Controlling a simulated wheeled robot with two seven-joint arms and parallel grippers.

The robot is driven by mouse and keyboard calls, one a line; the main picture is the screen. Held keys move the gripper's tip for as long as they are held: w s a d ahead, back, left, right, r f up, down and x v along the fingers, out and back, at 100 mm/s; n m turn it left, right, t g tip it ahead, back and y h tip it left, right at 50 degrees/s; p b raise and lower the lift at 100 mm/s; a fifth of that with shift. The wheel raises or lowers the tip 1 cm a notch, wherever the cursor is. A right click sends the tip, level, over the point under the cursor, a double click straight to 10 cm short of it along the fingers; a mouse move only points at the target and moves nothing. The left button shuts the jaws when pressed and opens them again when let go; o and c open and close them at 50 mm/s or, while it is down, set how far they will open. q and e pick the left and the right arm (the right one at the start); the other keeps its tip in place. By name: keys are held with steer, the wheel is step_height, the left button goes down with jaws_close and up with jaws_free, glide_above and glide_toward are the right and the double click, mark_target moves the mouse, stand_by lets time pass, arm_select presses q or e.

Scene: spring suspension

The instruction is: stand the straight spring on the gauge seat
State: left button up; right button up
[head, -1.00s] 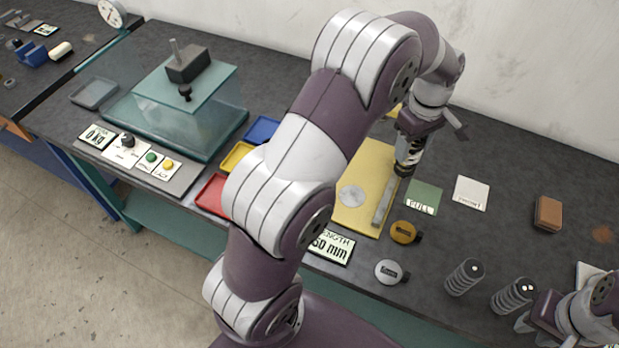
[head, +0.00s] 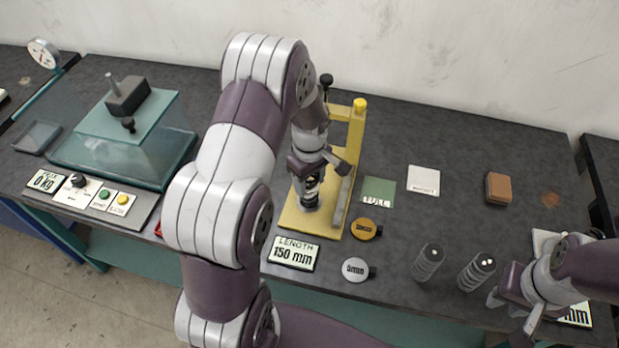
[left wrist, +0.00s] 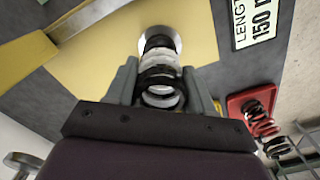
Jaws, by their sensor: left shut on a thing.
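My left gripper (head: 310,180) is shut on a spring with black and pale bands (left wrist: 160,72), which also shows below it in the head view (head: 310,190). The spring looks about upright over the yellow length gauge (head: 290,221). Its far end overlaps the round silver gauge seat (left wrist: 172,41) in the left wrist view. I cannot tell whether it touches the seat. The gauge's display (head: 291,253) reads 150 mm. My right gripper (head: 512,312) is open and empty at the lower right, beside two dark coiled pieces (head: 428,262) (head: 477,271).
A yellow upright (head: 356,125) and a metal bar (head: 342,205) border the seat on the right. Orange (head: 364,229) and grey (head: 355,269) discs lie nearby. A green FULL pad (head: 379,191) lies right of the gauge.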

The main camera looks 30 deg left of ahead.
arm_select(q)
steer(key=shift+f, duration=0.1)
steer(key=o, duration=1.2)
steer(key=shift+d, duration=0.1)
steer(key=shift+r, duration=0.55)
step_height(320, 180, up, 11)
steer(key=shift+s+f+b, duration=0.1)
steer(key=shift+b, duration=0.8)
steer(key=s+d+f+m, duration=0.1)
steer(key=s+d+m, duration=0.1)
steer(key=s+m, duration=0.2)
steer(key=s+d+m+t, duration=0.1)
steer(key=s+d+m, duration=0.2)
steer(key=s+m, duration=0.2)
steer(key=s+d+f+m, duration=0.1)
steer(key=s+d+m, duration=0.2)
steer(key=s+m, duration=0.1)
steer(key=shift+s+f+m, duration=0.2)
steer(key=shift+f+m, duration=0.1)
steer(key=shift+m, duration=0.2)
